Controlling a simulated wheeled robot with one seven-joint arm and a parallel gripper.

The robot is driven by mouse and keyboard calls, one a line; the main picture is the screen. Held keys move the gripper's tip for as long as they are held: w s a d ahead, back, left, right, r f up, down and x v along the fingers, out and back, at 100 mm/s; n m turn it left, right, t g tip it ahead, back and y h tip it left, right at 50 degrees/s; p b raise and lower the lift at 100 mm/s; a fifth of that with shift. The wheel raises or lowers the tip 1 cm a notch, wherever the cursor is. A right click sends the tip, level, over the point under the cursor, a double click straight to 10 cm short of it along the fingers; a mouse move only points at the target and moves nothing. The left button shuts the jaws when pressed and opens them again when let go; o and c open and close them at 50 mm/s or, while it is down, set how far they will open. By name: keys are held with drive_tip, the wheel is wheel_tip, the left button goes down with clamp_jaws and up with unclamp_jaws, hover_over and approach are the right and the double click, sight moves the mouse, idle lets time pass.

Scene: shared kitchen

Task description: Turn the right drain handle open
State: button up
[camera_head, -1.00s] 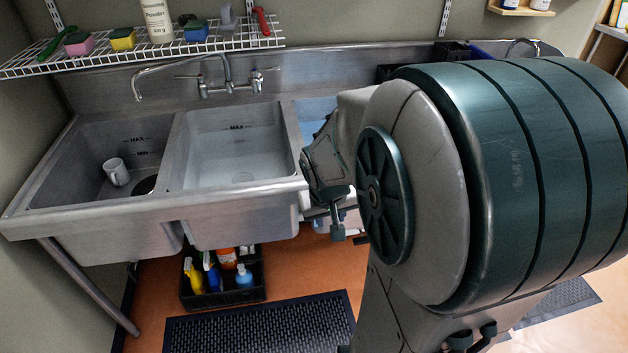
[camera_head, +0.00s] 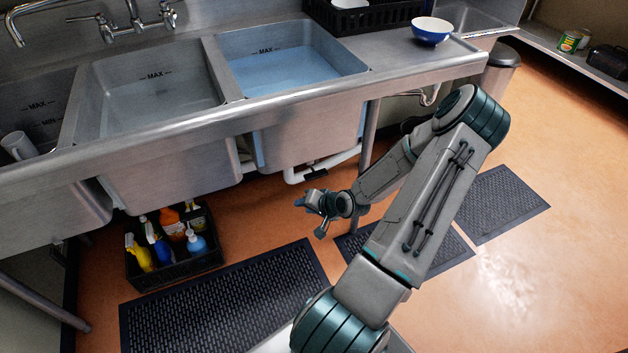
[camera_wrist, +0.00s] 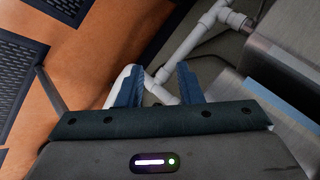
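The sink's right basin (camera_head: 290,58) holds bluish water. White drain pipes (camera_head: 322,169) run beneath it, with a small dark piece (camera_head: 314,176) on them; I cannot tell whether that is the drain handle. My gripper (camera_head: 301,203) is below and in front of these pipes, with its blue fingertips toward the left. In the wrist view my gripper (camera_wrist: 159,76) is open, its two blue fingers apart. White pipe (camera_wrist: 205,30) shows beyond them, with a white piece by the left finger. I see no contact. No handle shows clearly in either view.
A metal sink leg (camera_head: 370,135) stands just right of the pipes. A black crate of bottles (camera_head: 175,262) is on the floor at left. Black mats (camera_head: 225,300) lie on the orange floor. A blue bowl (camera_head: 431,31) sits on the right counter.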

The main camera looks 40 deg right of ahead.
drive_tip(key=d+f+m+t+h+b, duration=0.1)
drive_tip(key=d+f+m+t+b, duration=0.3)
drive_tip(key=m+t, duration=0.1)
drive_tip(key=m+t+h+b, duration=0.2)
drive_tip(key=m+t+h, duration=0.1)
drive_tip(key=m+h, duration=0.3)
approach(315, 173)
drive_tip(key=shift+y, duration=0.4)
drive_tip(key=x, duration=0.7)
drive_tip(key=b+x, duration=0.1)
drive_tip(key=x, duration=0.3)
drive_tip(key=shift+d+f, duration=0.2)
drive_tip(key=shift+d, duration=0.15)
drive_tip(key=shift+n, duration=0.3)
clamp_jaws()
